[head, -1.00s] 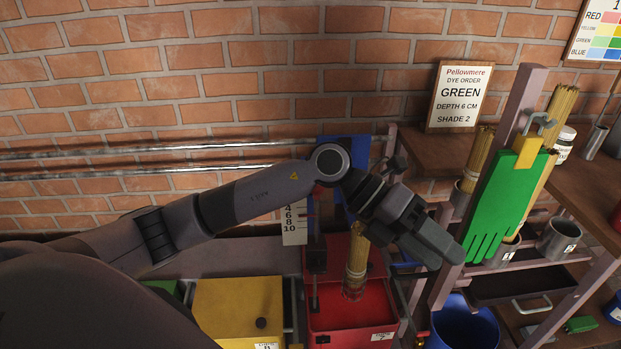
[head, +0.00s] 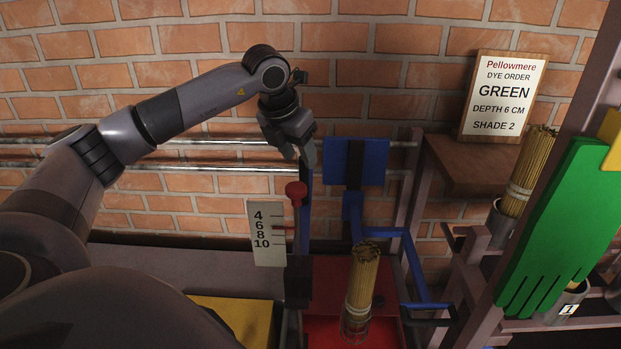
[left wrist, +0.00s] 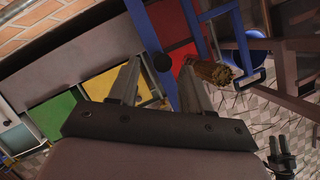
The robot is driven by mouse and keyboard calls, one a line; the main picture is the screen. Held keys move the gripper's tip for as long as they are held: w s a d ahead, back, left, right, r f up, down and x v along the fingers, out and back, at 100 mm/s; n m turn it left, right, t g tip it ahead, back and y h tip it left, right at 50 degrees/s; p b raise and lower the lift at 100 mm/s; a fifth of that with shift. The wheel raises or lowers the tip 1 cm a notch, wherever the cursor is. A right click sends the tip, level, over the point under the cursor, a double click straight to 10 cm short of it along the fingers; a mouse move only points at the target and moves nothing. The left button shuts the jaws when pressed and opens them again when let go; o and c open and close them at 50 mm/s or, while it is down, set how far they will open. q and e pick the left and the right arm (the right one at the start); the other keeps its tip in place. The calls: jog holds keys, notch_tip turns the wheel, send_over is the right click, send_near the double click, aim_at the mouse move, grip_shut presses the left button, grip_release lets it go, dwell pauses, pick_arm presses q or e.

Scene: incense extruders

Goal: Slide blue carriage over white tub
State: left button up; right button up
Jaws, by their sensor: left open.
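The blue carriage (head: 356,160) sits on the wall rails; its plate and blue frame show right of my left gripper. An incense bundle (head: 362,280) hangs upright at the frame, above the red tub (head: 325,330). My left gripper (head: 306,158) is open, pointing down at the top of an upright blue bar (head: 306,190) left of the plate. In the left wrist view the bar passes between the spread fingers (left wrist: 160,78); I cannot tell whether they touch it. No tub is clearly white; a pale one (left wrist: 13,138) shows partly at the left edge.
A depth scale (head: 266,233) and a red knob (head: 296,190) stand close below the left gripper. Yellow (left wrist: 97,82) and green (left wrist: 52,115) tubs line up left of the red one. A rack with a green glove (head: 555,235) stands at right. The rails left of the gripper look clear.

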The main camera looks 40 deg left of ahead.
aim_at(306, 173)
pick_arm(q)
jog(key=b+x, duration=0.1)
jog(key=x, duration=0.5)
jog(key=shift+w+d+f, duration=0.1)
jog(key=shift+f, duration=0.2)
grip_shut()
